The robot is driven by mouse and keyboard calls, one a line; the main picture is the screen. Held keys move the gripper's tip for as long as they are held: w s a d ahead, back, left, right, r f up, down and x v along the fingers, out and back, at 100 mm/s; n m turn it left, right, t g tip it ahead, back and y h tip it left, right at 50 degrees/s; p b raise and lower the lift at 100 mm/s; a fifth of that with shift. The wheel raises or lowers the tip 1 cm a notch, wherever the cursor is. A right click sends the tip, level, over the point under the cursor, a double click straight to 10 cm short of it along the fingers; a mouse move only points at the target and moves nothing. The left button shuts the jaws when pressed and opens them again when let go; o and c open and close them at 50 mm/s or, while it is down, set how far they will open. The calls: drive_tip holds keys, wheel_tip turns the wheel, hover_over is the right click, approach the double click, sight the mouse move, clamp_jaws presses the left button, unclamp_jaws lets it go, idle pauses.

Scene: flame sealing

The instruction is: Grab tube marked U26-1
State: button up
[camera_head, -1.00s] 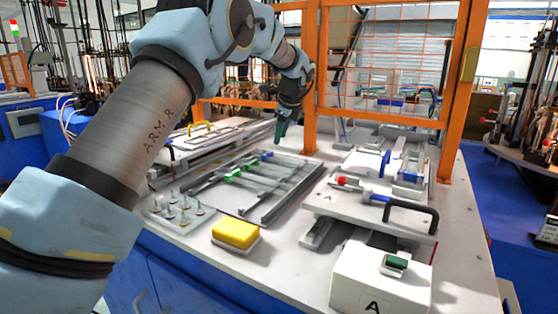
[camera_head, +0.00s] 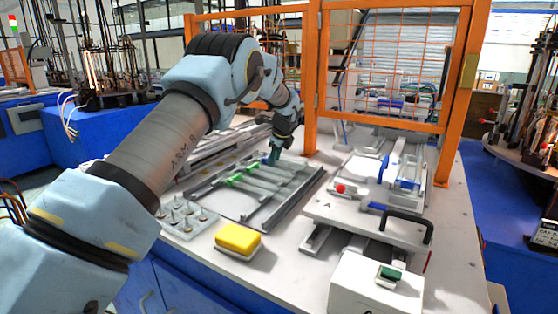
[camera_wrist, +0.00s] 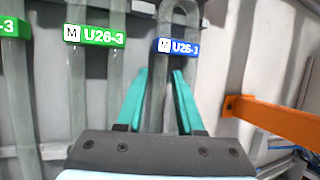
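The tube marked U26-1 (camera_wrist: 179,12) is a clear U-shaped glass tube with a blue label (camera_wrist: 176,47) in the wrist view. It lies at the right of a row of tubes. My gripper (camera_wrist: 160,72) has teal fingers that are apart, with their tips just below the blue label. Glass shows between the fingers; I cannot tell whether they touch it. In the head view my gripper (camera_head: 274,155) is low at the far end of the tube rack (camera_head: 223,212). The wrist view also shows a tube with a green U26-3 label (camera_wrist: 94,37) to the left.
An orange guard post (camera_head: 312,80) stands just right of my gripper, and an orange bar (camera_wrist: 266,116) shows in the wrist view. A yellow block (camera_head: 238,238) sits in front of the rack. A clamp station (camera_head: 350,215) is at the right.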

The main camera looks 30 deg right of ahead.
drive_tip(key=shift+f, duration=0.15)
clamp_jaws()
idle(0.4)
